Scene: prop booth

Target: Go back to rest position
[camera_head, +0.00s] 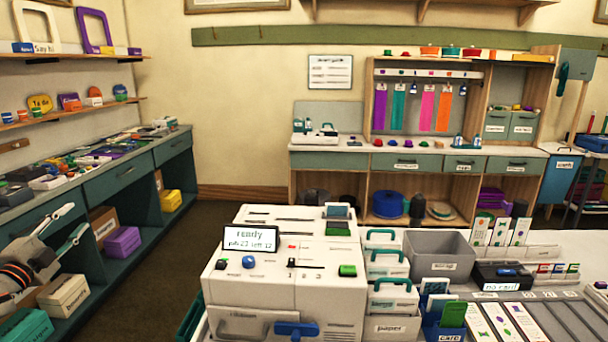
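My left gripper (73,222) is at the lower left edge, in front of the dark green counter's drawers. Its two fingers are apart with nothing between them, so it is open and empty. Its arm comes in from the left edge, with orange and black bands near the wrist. My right gripper is not in view.
A cluttered counter (130,178) runs along the left. Open floor (150,280) lies between counter and machine.

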